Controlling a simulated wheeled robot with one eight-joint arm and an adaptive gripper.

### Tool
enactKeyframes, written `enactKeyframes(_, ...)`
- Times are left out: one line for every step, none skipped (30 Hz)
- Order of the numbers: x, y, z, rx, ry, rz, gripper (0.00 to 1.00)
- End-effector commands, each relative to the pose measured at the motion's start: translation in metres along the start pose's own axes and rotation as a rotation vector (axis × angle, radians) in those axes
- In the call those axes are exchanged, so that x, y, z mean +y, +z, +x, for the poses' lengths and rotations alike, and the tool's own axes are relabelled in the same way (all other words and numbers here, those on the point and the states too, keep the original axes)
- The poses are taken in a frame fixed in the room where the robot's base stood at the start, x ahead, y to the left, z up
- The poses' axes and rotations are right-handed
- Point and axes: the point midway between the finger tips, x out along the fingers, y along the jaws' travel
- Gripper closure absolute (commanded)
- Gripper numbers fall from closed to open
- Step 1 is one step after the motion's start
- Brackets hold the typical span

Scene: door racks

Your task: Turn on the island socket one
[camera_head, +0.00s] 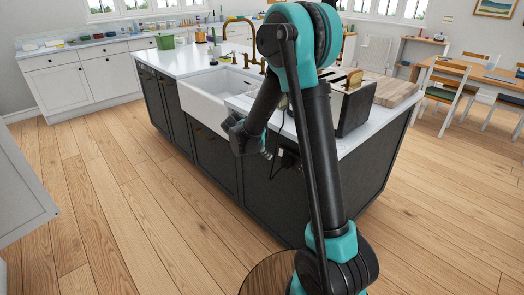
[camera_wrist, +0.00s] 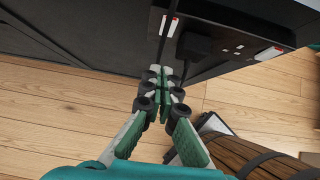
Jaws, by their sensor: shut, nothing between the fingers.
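The island socket (camera_wrist: 228,46) is a dark plate on the island's side, seen at a steep angle in the wrist view. A black plug (camera_wrist: 198,45) sits in it. A white switch with a red mark (camera_wrist: 173,25) is at its left, and another white and red switch (camera_wrist: 268,53) is at its right. My gripper (camera_wrist: 166,72) is shut and empty, its fingertips just below the left switch. I cannot tell whether they touch the plate. In the head view my gripper (camera_head: 267,154) is beside the island's side, and the socket is mostly hidden by my arm.
The dark kitchen island (camera_head: 212,155) has a white sink (camera_head: 215,100) and a toaster (camera_head: 345,100) on its pale top. Wooden floor is open to the left and front. A dining table (camera_head: 480,75) with chairs stands at the right. A white cabinet edge (camera_head: 22,185) is at the left.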

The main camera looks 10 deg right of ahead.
Motion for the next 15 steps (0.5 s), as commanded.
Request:
enactKeyframes(0.0,0.0,0.011,0.0,-0.001,0.002,1.0)
enactKeyframes(0.0,0.0,0.016,0.0,0.0,0.002,1.0)
enactKeyframes(0.001,0.0,0.023,0.0,0.0,0.002,1.0)
enactKeyframes(0.0,0.004,0.027,0.0,-0.001,0.003,1.0)
enactKeyframes(-0.001,0.009,0.03,0.0,-0.002,0.003,1.0)
enactKeyframes(-0.001,0.013,0.034,0.0,-0.002,0.003,1.0)
enactKeyframes(-0.001,0.015,0.036,0.0,-0.001,0.003,1.0)
enactKeyframes(0.0,0.018,0.039,0.0,-0.001,0.003,1.0)
enactKeyframes(0.0,0.021,0.042,-0.001,0.0,0.002,1.0)
enactKeyframes(0.0,0.022,0.043,-0.001,0.0,0.001,1.0)
enactKeyframes(0.0,0.024,0.045,-0.001,0.0,0.001,1.0)
enactKeyframes(0.0,0.026,0.046,-0.001,0.0,0.001,1.0)
enactKeyframes(0.0,0.027,0.048,-0.001,0.0,0.001,1.0)
enactKeyframes(0.0,0.028,0.048,-0.001,0.0,0.001,1.0)
enactKeyframes(0.0,0.028,0.049,-0.001,0.0,0.001,1.0)
